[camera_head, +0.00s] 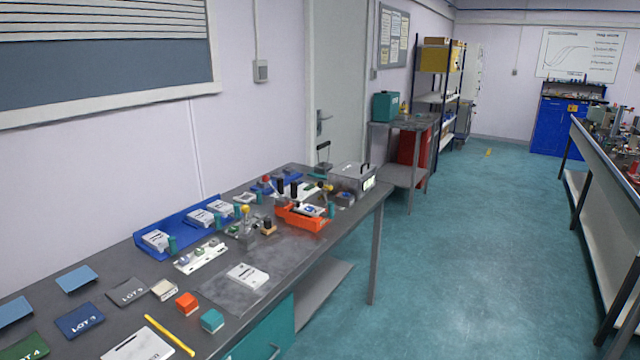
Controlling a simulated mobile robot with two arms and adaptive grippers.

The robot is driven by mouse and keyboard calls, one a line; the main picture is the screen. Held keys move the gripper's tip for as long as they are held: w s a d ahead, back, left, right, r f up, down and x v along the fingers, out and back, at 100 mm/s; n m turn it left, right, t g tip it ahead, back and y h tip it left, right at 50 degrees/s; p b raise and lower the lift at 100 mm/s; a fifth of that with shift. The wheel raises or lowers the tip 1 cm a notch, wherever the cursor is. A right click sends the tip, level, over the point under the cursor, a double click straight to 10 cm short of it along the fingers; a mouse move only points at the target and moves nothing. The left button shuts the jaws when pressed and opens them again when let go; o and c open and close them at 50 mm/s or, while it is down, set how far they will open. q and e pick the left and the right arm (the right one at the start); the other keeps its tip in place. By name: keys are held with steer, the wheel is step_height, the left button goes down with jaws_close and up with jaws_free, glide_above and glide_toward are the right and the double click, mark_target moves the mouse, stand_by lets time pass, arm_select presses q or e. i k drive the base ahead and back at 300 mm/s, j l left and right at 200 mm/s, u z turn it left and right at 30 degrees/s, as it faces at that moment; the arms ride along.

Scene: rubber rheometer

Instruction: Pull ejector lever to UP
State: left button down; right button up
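Neither of my grippers is in view. No part is clearly readable as the ejector lever. On the far half of the left bench (215,265) stand several small devices with handles. One is an upright post with a dark top handle (322,155) at the bench's back. Another is a small metal fixture with a yellow knob (245,211). Black upright handles (281,187) stand beside an orange tray (303,222). The parts are too small to read any UP marking.
Blue racks (180,226), pouches (128,290) and coloured blocks (187,304) lie along the bench. A second bench (602,165) with clutter runs along the right. The teal floor (460,260) between them is clear.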

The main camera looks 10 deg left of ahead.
mark_target(320, 184)
steer(key=i+l+u, duration=0.15)
steer(key=i, duration=0.45)
steer(key=i+l+u, duration=0.15)
steer(key=i, duration=0.4)
steer(key=i+l+u, duration=0.15)
steer(key=i+l, duration=0.25)
steer(key=i, duration=0.15)
steer(key=i+l+u, duration=0.15)
steer(key=i+l, duration=0.2)
steer(key=i, duration=0.2)
